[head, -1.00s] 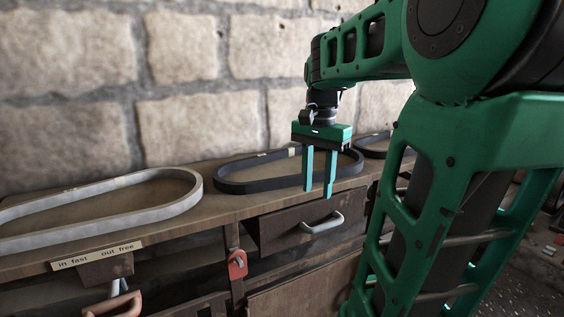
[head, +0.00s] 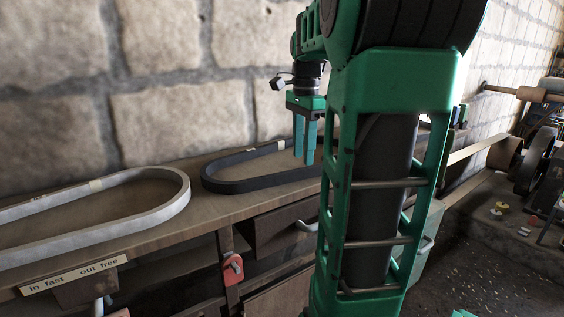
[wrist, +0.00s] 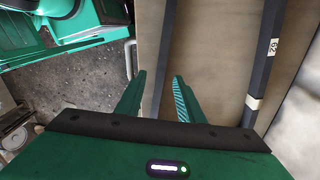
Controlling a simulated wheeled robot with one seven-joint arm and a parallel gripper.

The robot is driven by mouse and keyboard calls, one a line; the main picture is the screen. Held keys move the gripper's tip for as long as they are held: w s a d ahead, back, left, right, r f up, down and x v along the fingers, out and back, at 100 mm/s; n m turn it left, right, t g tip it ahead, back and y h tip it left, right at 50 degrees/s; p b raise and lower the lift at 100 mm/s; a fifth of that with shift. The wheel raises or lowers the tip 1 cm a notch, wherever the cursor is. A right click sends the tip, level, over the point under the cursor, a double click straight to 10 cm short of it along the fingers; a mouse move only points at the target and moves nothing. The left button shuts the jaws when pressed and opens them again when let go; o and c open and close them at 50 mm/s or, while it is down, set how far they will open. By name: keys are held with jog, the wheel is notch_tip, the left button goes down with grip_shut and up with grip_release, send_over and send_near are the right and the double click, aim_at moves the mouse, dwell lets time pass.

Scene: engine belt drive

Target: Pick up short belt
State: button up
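A dark belt (head: 235,186) lies as a long loop on the wooden bench, mid-picture in the head view. Its right end is hidden behind my arm. My gripper (head: 304,160) is above its right part, fingers pointing down, open and empty. In the wrist view, my gripper (wrist: 158,98) shows two spread fingers. One run of a dark belt (wrist: 167,65) passes between them in the picture; the other run (wrist: 265,65), with pale labels, lies to the right. I cannot tell whether this is the short belt, or whether the fingers are down around it.
A larger light grey belt (head: 165,214) lies on the bench (head: 215,215) at left. A label strip (head: 75,273) and drawers are on the bench front. A stone wall (head: 160,125) stands close behind. A wheeled machine (head: 535,160) and small loose parts are at right.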

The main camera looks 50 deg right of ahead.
aim_at(303, 169)
jog(key=shift+d+f, duration=0.15)
jog(key=shift+f, duration=2.15)
grip_shut()
jog(key=shift+r, duration=0.1)
